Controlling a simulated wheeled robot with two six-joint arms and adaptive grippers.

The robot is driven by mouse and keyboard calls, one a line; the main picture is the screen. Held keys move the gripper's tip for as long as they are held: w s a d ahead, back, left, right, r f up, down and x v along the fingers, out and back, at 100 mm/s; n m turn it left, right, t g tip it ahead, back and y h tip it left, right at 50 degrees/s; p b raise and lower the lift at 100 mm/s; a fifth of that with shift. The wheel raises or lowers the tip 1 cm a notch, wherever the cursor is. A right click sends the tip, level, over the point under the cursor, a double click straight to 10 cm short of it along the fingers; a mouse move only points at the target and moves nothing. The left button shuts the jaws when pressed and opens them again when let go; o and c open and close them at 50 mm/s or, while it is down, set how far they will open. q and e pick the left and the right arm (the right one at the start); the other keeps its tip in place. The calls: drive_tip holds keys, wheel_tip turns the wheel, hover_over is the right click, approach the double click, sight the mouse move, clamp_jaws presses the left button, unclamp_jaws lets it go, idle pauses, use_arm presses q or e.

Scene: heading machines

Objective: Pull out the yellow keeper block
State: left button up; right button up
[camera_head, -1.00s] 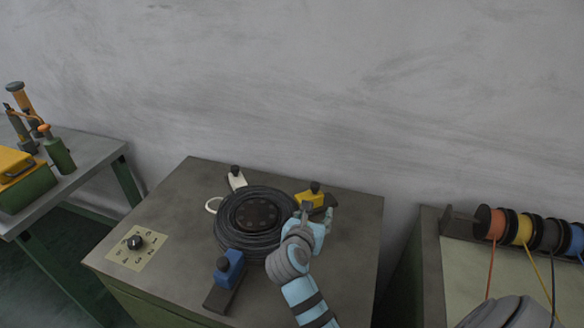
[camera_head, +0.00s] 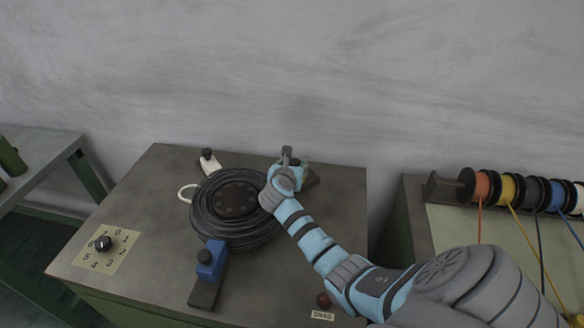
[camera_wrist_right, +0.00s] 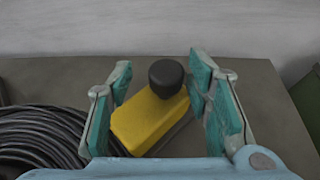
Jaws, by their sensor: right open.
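The yellow keeper block (camera_wrist_right: 148,120) with its black knob (camera_wrist_right: 166,77) lies between the spread fingers of my right gripper (camera_wrist_right: 158,80) in the right wrist view. The fingers are open, one on each side. In the head view my right gripper (camera_head: 293,160) covers nearly all of the block, and only the dark base (camera_head: 313,179) shows beside it. The block stands at the rim of the black coil (camera_head: 235,240). My left gripper is not in view.
A white keeper (camera_head: 209,162) and a blue keeper (camera_head: 212,260) also stand around the coil on the machine top (camera_head: 135,200). A numbered dial (camera_head: 103,243) is at the left. Coloured wire spools (camera_head: 510,190) stand on the right bench.

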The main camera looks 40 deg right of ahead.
drive_tip(key=shift+s+r, duration=0.25)
drive_tip(key=shift+s, duration=0.2)
drive_tip(key=shift+c, duration=0.4)
drive_tip(key=c, duration=0.3)
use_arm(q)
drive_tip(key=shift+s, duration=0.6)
use_arm(e)
clamp_jaws()
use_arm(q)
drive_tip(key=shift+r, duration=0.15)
use_arm(e)
drive_tip(key=d+p, duration=0.1)
drive_tip(key=d, duration=0.1)
drive_tip(key=d+p, duration=0.2)
drive_tip(key=d, duration=0.1)
drive_tip(key=shift+s+d+r, duration=0.1)
drive_tip(key=shift+s+d, duration=0.1)
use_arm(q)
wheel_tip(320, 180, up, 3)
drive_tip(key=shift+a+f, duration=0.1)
